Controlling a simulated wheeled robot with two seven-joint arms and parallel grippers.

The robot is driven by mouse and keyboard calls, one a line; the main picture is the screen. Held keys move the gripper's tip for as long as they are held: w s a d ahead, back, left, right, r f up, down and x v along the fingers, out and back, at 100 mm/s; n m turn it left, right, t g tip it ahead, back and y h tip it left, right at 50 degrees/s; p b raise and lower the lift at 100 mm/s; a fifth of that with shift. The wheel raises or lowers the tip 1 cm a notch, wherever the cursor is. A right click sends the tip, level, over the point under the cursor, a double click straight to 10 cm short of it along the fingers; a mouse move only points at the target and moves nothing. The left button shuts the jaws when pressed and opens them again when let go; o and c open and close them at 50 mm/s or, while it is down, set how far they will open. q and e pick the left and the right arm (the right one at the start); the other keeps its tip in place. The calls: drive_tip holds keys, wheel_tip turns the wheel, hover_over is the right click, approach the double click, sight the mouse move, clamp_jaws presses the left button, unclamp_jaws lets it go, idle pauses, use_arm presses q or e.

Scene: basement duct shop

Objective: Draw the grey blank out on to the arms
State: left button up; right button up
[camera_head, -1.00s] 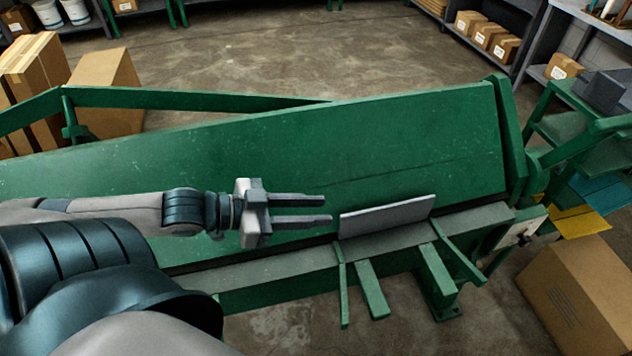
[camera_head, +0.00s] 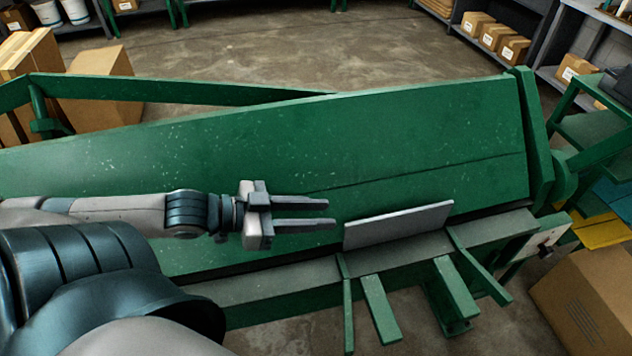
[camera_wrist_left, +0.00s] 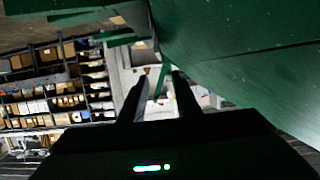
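The grey blank (camera_head: 398,226) is a flat rectangular plate, tilted up at the front of the green machine (camera_head: 300,140), near the grey ledge. Several green arms (camera_head: 381,310) stick out from the ledge below it. My left gripper (camera_head: 332,214) is just left of the blank, its two fingers parallel, apart and pointing right, with nothing between them. The fingers (camera_wrist_left: 160,85) also show in the left wrist view, with a gap between them; the blank cannot be made out there. My right gripper is in neither view.
A cardboard box (camera_head: 590,295) stands on the floor at the lower right, beside a green stand (camera_head: 590,130) with yellow and blue sheets. More boxes (camera_head: 95,90) stand behind the machine at the left.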

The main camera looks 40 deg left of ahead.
use_arm(q)
drive_tip(key=shift+s+r, duration=0.1)
drive_tip(key=shift+w+d, duration=0.15)
drive_tip(key=shift+w, duration=0.05)
approach(396, 213)
drive_tip(key=shift+w+d+p, duration=0.4)
drive_tip(key=shift+w+p, duration=0.1)
drive_tip(key=shift+p, duration=0.15)
drive_tip(key=p+x, duration=0.1)
drive_tip(key=x, duration=0.4)
drive_tip(key=shift+w+d, duration=0.15)
drive_tip(key=shift+w, duration=0.05)
drive_tip(key=shift+w+d+f, duration=0.55)
drive_tip(key=shift+w, duration=0.1)
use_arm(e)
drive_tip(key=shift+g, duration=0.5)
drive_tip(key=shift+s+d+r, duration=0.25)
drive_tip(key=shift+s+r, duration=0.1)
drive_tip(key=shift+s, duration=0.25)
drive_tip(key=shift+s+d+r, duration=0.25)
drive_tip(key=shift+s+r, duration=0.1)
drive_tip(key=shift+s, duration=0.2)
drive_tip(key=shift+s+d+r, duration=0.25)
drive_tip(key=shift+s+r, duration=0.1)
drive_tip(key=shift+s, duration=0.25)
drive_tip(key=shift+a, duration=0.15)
